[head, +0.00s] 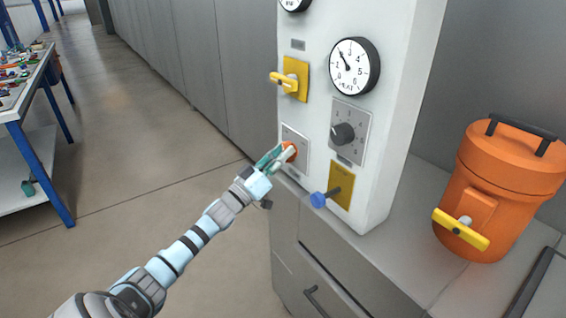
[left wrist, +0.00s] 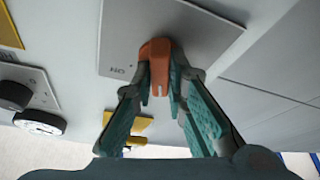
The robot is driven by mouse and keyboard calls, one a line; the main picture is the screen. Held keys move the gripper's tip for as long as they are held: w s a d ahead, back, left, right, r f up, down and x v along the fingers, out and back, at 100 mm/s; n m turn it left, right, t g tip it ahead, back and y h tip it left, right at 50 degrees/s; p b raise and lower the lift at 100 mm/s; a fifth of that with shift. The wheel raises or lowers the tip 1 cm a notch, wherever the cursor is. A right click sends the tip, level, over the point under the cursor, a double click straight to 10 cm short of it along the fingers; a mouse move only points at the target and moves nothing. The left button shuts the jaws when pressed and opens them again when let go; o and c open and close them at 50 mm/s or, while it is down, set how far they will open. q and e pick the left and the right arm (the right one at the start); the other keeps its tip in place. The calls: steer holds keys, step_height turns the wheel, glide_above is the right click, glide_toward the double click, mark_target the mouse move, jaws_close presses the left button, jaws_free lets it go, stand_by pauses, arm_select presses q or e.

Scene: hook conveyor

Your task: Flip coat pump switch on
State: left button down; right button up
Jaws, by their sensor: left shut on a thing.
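An orange switch handle (head: 291,150) sits on a grey plate on the front of the white control panel (head: 385,150). In the left wrist view the orange handle (left wrist: 154,62) stands out from its plate (left wrist: 205,50), with an upside-down "ON" mark beside it. My left gripper (head: 281,156) reaches it from the lower left. Its two teal fingers are shut on the handle, one on each side, also seen in the left wrist view (left wrist: 158,92). The fingers hide part of the handle in the head view. My right gripper is in neither view.
Close around are a yellow lever (head: 285,82) above, a black dial knob (head: 342,133) and a gauge (head: 354,66) to the right, and a blue-tipped lever (head: 318,200) below. An orange canister (head: 505,190) stands right on the counter.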

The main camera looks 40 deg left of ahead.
arm_select(q)
steer(key=shift+a+m+g+h+b, duration=0.1)
steer(key=shift+m+g+h+b, duration=1.05)
steer(key=shift+m, duration=2.1)
steer(key=shift+d+m+g+h+b, duration=0.1)
steer(key=shift+m+g+h+b, duration=0.4)
steer(key=shift+m+h, duration=1.95)
steer(key=shift+a+m+g+h+b, duration=0.1)
steer(key=shift+m+g+h+b, duration=0.75)
steer(key=shift+m, duration=3.15)
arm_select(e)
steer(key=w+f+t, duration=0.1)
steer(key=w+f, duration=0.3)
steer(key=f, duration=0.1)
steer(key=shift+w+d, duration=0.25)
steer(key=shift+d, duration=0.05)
arm_select(q)
steer(key=shift+t+y, duration=0.25)
steer(key=shift+t, duration=0.05)
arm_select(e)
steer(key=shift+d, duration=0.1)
arm_select(q)
steer(key=c, duration=1.6)
jaws_free()
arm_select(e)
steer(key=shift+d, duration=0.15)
arm_select(q)
steer(key=v, duration=1.2)
